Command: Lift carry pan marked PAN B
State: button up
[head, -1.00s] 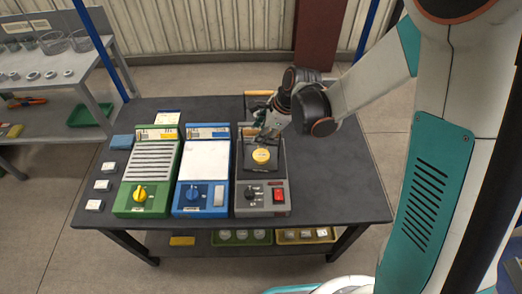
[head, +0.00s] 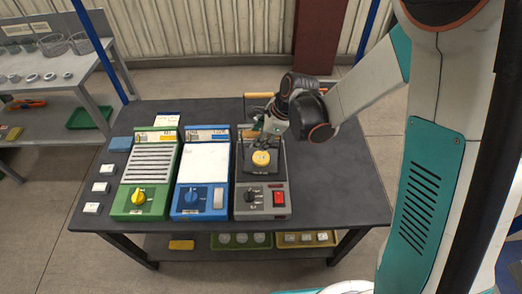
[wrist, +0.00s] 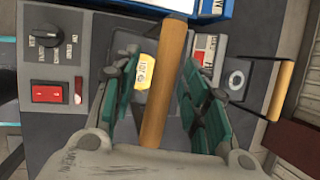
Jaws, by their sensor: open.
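The grey balance-like device (head: 262,200) has a dark pan (head: 262,172) on top, bearing a round yellow piece (head: 262,158). The yellow piece also shows in the wrist view (wrist: 146,71). A wooden handle bar (wrist: 165,85) crosses above this pan. My gripper (head: 259,133) is over the back of the device, pointing down. In the wrist view my gripper (wrist: 160,72) is open, with its teal fingers on either side of the bar and visible gaps. No PAN B marking can be read.
A second wooden handle (wrist: 280,90) on a dark frame stands behind the device. A blue device (head: 201,185) and a green device (head: 146,185) stand to the left. Small white blocks (head: 100,187) line the table's left side. The table's right side (head: 340,180) is clear.

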jog(key=shift+c, duration=0.5)
grip_shut()
jog(key=shift+r, duration=0.1)
